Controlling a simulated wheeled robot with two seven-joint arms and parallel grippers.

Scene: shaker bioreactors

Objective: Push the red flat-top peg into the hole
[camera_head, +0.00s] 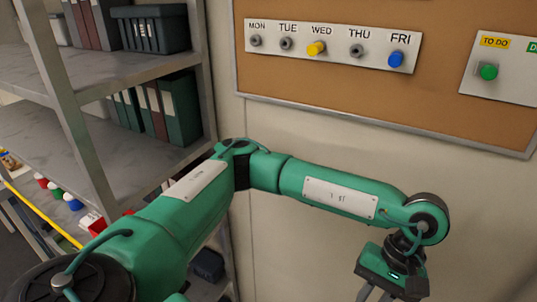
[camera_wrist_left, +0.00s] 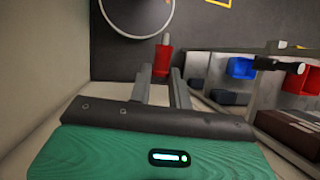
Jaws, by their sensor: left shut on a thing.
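My left gripper (camera_head: 376,293) hangs at the lower right of the head view, below the board, with its fingertips cut off by the frame edge. In the left wrist view the gripper (camera_wrist_left: 161,76) is shut on a red peg (camera_wrist_left: 162,56), which sticks out past the fingertips. A white weekday strip (camera_head: 330,47) on the wall has grey sockets at MON (camera_head: 255,40), TUE (camera_head: 286,43) and THU (camera_head: 357,50) with no coloured peg. A yellow peg (camera_head: 316,48) sits at WED and a blue peg (camera_head: 396,59) at FRI. My right gripper is out of view.
A TO DO panel (camera_head: 511,83) with a green peg (camera_head: 488,71) is at the right of the corkboard (camera_head: 350,85). Metal shelves (camera_head: 120,75) with binders stand at left. Several small coloured items (camera_head: 56,192) lie on the lower shelf. The wall under the board is bare.

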